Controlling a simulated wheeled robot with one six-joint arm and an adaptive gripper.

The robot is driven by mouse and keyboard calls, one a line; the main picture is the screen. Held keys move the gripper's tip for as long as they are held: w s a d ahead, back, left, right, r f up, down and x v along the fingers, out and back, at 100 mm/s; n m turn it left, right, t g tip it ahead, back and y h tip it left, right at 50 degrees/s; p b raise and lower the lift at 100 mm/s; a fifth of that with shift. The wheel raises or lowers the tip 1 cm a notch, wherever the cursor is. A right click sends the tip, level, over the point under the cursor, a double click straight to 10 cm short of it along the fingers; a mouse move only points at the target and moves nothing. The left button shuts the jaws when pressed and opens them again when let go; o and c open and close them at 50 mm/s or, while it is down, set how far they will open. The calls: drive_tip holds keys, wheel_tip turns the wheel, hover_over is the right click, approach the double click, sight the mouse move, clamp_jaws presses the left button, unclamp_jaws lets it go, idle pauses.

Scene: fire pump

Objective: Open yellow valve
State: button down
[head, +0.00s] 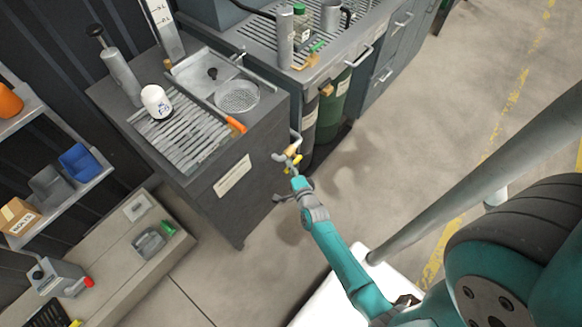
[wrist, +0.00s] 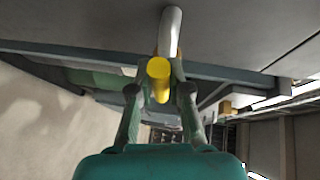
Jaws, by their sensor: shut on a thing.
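The yellow valve (head: 292,160) sits on a short pipe at the side of the dark cabinet in the head view. In the wrist view the yellow valve handle (wrist: 159,72) shows end-on between the fingers, below a pale grey pipe (wrist: 171,32). My gripper (wrist: 158,88) has one finger on each side of the handle and is shut on it. In the head view my gripper (head: 296,172) reaches the valve from below. The fingers hide part of the valve body, and I cannot tell the valve's exact angle.
The dark cabinet (head: 262,185) has a drain top with a white container (head: 156,101) and an orange-handled tool (head: 236,125). A green bin (head: 333,108) stands behind the valve. A low bench (head: 120,255) is at left.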

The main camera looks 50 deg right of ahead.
idle(0.3)
drive_tip(key=c, duration=1.1)
unclamp_jaws()
drive_tip(key=v, duration=1.2)
drive_tip(key=shift+r, duration=0.1)
drive_tip(key=s+a+r+n+y, duration=0.4)
drive_tip(key=s+a+r+n, duration=0.55)
drive_tip(key=s, duration=0.25)
drive_tip(key=s+a+r+n+y, duration=0.1)
drive_tip(key=s+a+r+n, duration=0.2)
drive_tip(key=s+r+n, duration=0.2)
drive_tip(key=s+a+r+n+y, duration=0.2)
drive_tip(key=r+n, duration=0.6)
drive_tip(key=r, duration=0.4)
drive_tip(key=s+a, duration=0.1)
drive_tip(key=s, duration=0.1)
drive_tip(key=shift+s+a+t+y, duration=0.3)
drive_tip(key=shift+s, duration=0.1)
